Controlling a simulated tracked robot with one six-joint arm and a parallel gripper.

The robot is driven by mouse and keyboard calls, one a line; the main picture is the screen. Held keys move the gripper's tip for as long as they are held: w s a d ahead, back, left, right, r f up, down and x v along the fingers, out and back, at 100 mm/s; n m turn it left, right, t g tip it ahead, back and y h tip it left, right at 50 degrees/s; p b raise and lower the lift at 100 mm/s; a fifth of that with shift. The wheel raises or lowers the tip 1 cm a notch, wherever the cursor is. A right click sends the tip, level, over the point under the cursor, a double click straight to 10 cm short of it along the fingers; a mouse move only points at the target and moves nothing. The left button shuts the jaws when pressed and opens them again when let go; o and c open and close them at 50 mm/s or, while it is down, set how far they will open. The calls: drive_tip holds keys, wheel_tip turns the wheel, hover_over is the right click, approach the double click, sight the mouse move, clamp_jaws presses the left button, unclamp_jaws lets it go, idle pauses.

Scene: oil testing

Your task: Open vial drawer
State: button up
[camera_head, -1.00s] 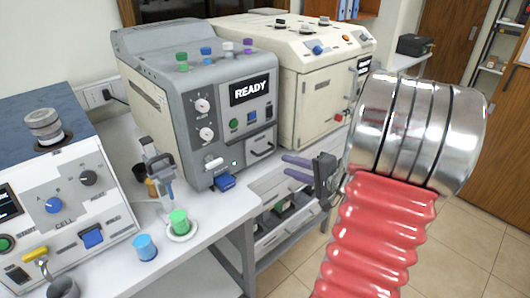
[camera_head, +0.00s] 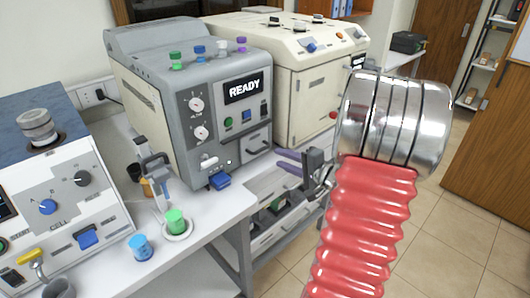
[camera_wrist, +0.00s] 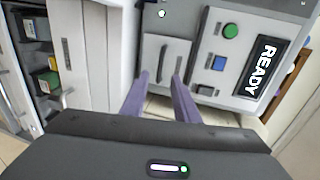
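The small drawer (camera_head: 258,138) is in the lower right front of the grey READY machine. It is shut. Its bar handle (camera_head: 260,151) also shows in the wrist view (camera_wrist: 160,62), along with the light drawer front (camera_wrist: 170,50). My gripper (camera_head: 278,159) has two purple fingers, spread apart and empty, just right of the drawer in the head view. In the wrist view its fingertips (camera_wrist: 160,76) point at the drawer front, with the handle lined up between them. I cannot tell whether the fingers reach past the handle; they do not appear to touch it.
A green button (camera_wrist: 231,31) and blue button (camera_wrist: 218,63) sit beside the drawer. A blue part (camera_head: 220,180) juts from the machine's lower front. A green-topped vial (camera_head: 176,221) and a blue one (camera_head: 139,247) stand on the white bench. Shelves (camera_wrist: 40,60) with small boxes are below.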

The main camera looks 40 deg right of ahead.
drive_tip(key=x, duration=0.9)
drive_tip(key=shift+c, duration=0.3)
clamp_jaws()
